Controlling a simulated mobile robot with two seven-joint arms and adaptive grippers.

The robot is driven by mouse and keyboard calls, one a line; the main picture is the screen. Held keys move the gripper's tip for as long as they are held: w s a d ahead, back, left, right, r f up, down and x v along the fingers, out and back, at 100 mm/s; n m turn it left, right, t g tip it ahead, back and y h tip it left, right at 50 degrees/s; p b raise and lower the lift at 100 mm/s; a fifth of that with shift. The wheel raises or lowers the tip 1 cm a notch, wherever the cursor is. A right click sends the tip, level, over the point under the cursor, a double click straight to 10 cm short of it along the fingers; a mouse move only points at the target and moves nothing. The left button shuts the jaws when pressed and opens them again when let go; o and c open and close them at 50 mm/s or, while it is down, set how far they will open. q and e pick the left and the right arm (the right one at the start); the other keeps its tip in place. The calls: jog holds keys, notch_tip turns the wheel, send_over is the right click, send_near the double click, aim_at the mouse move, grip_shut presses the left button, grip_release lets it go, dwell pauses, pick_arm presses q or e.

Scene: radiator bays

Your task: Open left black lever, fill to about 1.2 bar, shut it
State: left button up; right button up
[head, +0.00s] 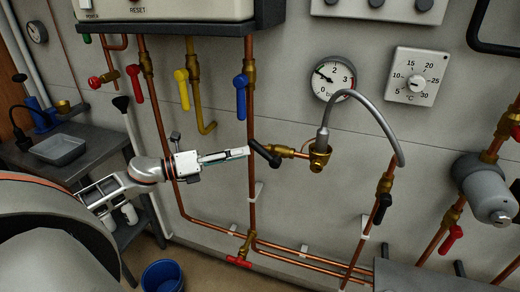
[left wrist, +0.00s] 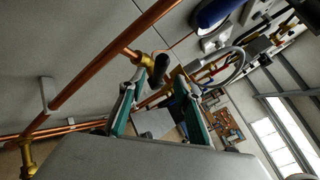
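The left black lever (head: 264,153) sits on a brass valve at the left end of the filling loop and slants down to the right. My left gripper (head: 246,152) is at its upper left end. In the left wrist view the fingers (left wrist: 166,70) are apart, with the black lever's end (left wrist: 160,66) showing between the tips; contact cannot be told. The grey braided hose (head: 385,120) arches to the right black lever (head: 382,208), which hangs steeply along its pipe. The pressure gauge (head: 334,78) has its needle pointing up-left; the exact value is too small to read. My right gripper is out of view.
A blue lever (head: 240,95) hangs on the pipe above my gripper. A room thermostat (head: 415,76) is right of the gauge. A red tap (head: 238,261) is low on the pipe. A grey tray (head: 59,150) stands on the bench at left; a blue bucket (head: 162,276) is on the floor.

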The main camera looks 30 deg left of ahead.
aim_at(260, 149)
pick_arm(q)
jog(key=shift+p+x, duration=0.55)
jog(key=shift+x, duration=2.9)
jog(key=shift+f, duration=0.1)
grip_shut()
